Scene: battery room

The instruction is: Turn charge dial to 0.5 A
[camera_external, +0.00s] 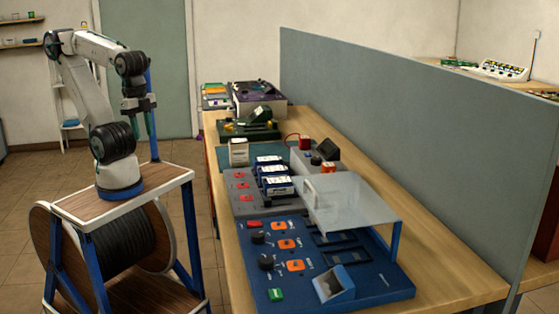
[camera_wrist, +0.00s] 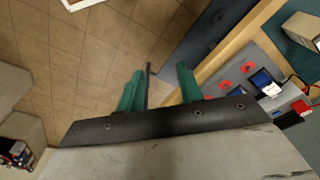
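A blue charger panel (camera_external: 350,294) lies at the near end of the bench. Two black dials, an upper one (camera_external: 258,238) and a lower one (camera_external: 266,262), sit on its left side. Their markings are too small to read, so I cannot tell which is the charge dial or where either points. My gripper (camera_external: 145,122) hangs pointing down, above and left of the bench, well away from the dials. In the wrist view its green fingers (camera_wrist: 160,90) are apart with nothing between them, over the tiled floor. The dials are not in the wrist view.
Orange sockets (camera_external: 289,244), a green button (camera_external: 276,294) and a red switch (camera_external: 254,224) sit near the dials. A grey unit with batteries (camera_external: 277,186) is behind. A grey partition (camera_external: 400,120) edges the bench.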

